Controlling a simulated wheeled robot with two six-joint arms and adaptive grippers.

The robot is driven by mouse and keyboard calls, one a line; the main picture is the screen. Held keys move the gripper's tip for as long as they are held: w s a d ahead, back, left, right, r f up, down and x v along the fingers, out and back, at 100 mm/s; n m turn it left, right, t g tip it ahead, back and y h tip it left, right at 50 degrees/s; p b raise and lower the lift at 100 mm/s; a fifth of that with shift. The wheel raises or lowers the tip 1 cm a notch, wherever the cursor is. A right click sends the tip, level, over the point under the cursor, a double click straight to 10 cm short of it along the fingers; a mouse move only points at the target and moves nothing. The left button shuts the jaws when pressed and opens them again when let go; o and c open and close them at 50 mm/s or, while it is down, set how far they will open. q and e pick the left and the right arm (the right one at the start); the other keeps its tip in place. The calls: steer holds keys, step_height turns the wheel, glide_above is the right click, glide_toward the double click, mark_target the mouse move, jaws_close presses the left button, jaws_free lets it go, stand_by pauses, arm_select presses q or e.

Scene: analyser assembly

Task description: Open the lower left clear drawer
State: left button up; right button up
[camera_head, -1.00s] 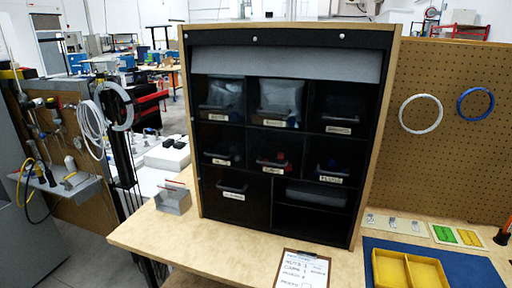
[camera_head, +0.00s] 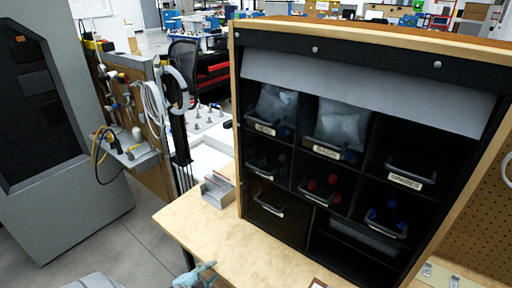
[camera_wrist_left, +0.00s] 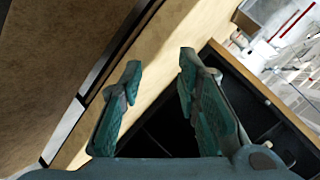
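The lower left clear drawer (camera_head: 280,222) is the wide dark-looking one in the bottom row of the black cabinet (camera_head: 318,50). Its pale handle (camera_head: 268,208) shows on its front, and the drawer looks shut. My left gripper (camera_head: 203,270) is at the bottom edge of the head view, in front of and below the drawer, apart from it. In the left wrist view its two teal fingers (camera_wrist_left: 160,65) are spread with nothing between them. My right gripper is in neither view.
Other clear drawers with bags and red or blue items fill the cabinet, above and right. A small grey holder (camera_head: 218,190) stands on the wooden table (camera_head: 190,222) left of the cabinet. The table in front of the drawer is clear. A pegboard panel (camera_head: 478,215) is at right.

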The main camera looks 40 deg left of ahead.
arm_select(q)
steer(key=w+r+m+t+p, duration=0.1)
steer(key=w+r+m+t, duration=0.35)
steer(key=r, duration=0.85)
steer(key=m+t+h+p, duration=0.1)
steer(key=m+t+h, duration=0.1)
steer(key=m+t, duration=0.2)
glide_toward(257, 170)
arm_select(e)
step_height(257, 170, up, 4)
arm_select(q)
steer(key=shift+m, duration=0.25)
steer(key=b+x, duration=0.2)
steer(key=x, duration=0.1)
steer(key=b+x, duration=0.3)
steer(key=f+b+x, duration=0.1)
steer(key=b+x, duration=0.2)
steer(key=x, duration=0.1)
steer(key=shift+w+a, duration=0.1)
steer(key=shift+w, duration=0.05)
steer(key=shift+w+r, duration=0.15)
steer(key=shift+a+r, duration=0.1)
steer(key=shift+r, duration=0.1)
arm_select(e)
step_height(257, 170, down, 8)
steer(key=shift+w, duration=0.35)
arm_select(q)
jaws_close()
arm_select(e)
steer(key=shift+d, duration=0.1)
